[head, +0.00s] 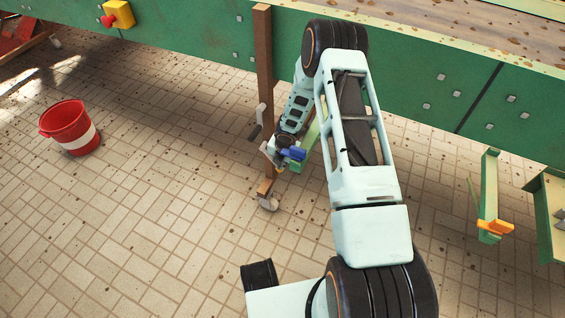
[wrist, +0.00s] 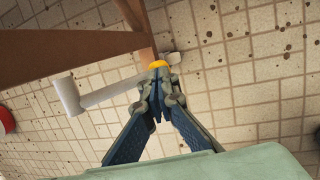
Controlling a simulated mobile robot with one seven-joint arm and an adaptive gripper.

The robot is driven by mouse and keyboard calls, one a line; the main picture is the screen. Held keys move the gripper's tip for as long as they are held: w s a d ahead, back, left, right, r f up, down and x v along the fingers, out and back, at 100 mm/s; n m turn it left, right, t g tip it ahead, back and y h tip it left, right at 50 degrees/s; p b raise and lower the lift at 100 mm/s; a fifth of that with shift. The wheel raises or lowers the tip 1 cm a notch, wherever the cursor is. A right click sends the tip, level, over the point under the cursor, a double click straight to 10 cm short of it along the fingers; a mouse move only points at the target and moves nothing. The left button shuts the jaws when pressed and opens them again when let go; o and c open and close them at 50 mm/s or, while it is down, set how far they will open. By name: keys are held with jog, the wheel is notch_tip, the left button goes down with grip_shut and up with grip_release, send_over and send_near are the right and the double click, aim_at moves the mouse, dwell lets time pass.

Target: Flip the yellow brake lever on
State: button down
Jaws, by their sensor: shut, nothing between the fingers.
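The yellow brake lever (wrist: 158,64) shows in the wrist view as a small rounded yellow piece just beyond my fingertips, at the lower end of a brown post (wrist: 148,50). My gripper (wrist: 160,84) is shut and empty, its tips right at the lever. I cannot tell whether they touch it. My fingers hide part of the lever. In the head view my gripper (head: 275,152) is low beside the brown post (head: 264,70), above its caster (head: 269,203).
A grey crank handle (wrist: 90,97) lies close to the left of my fingers in the wrist view. A green leg with an orange-yellow lever (head: 495,227) stands at right. A red bucket (head: 70,127) is at left on tiled floor. The green conveyor wall (head: 190,40) runs behind.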

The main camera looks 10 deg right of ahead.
jog(key=shift+w+a+f, duration=0.2)
jog(key=shift+a+f, duration=0.1)
jog(key=shift+f, duration=0.25)
jog(key=shift+r, duration=0.1)
dwell(0.3)
jog(key=v, duration=1.1)
jog(key=shift+r, duration=0.4)
jog(key=shift+s, duration=0.15)
